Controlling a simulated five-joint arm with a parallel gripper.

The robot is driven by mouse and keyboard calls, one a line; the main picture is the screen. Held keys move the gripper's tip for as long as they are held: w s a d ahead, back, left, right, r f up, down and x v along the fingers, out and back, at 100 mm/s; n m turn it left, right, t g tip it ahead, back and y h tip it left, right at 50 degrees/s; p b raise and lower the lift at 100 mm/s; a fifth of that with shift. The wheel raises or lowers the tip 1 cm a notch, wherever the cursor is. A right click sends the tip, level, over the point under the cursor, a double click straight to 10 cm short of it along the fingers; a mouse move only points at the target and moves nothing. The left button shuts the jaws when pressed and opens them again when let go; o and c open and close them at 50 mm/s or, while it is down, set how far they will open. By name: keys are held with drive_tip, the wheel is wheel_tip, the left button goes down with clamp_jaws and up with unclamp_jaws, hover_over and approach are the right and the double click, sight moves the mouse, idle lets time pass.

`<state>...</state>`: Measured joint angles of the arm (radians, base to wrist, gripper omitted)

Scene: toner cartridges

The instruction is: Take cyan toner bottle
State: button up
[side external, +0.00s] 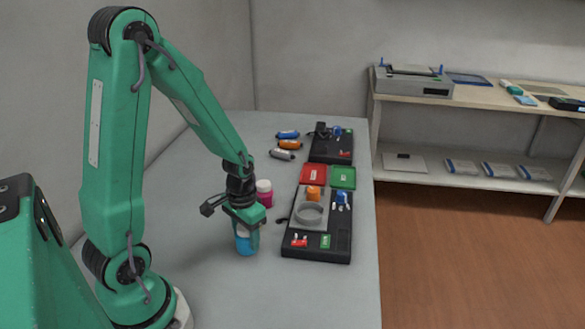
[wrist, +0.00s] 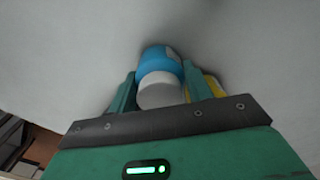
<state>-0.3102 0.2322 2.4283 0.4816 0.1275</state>
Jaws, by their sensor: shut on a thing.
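The cyan toner bottle (side external: 246,246) stands upright, or nearly so, at the front of the grey table in the side view. My gripper (side external: 246,231) points down over it and is shut on its upper part, hiding the cap there. In the wrist view the cyan bottle (wrist: 160,60) with its white cap (wrist: 159,90) sits between the two green fingers of my gripper (wrist: 158,88). I cannot tell whether the bottle's base touches the table.
A magenta bottle (side external: 264,194) with a pale cap stands just behind my gripper. A black station (side external: 316,247) with a grey ring is to the right, with red (side external: 313,174) and green (side external: 343,177) trays behind it. Several cartridges (side external: 289,144) lie farther back. The table's front left is clear.

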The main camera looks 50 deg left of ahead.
drive_tip(key=shift+r, duration=1.3)
drive_tip(key=s+d+r, duration=0.2)
drive_tip(key=d+r, duration=0.6)
drive_tip(key=d, duration=0.3)
drive_tip(key=shift+s+d, duration=0.15)
drive_tip(key=shift+s, duration=0.2)
drive_tip(key=shift+w, duration=0.15)
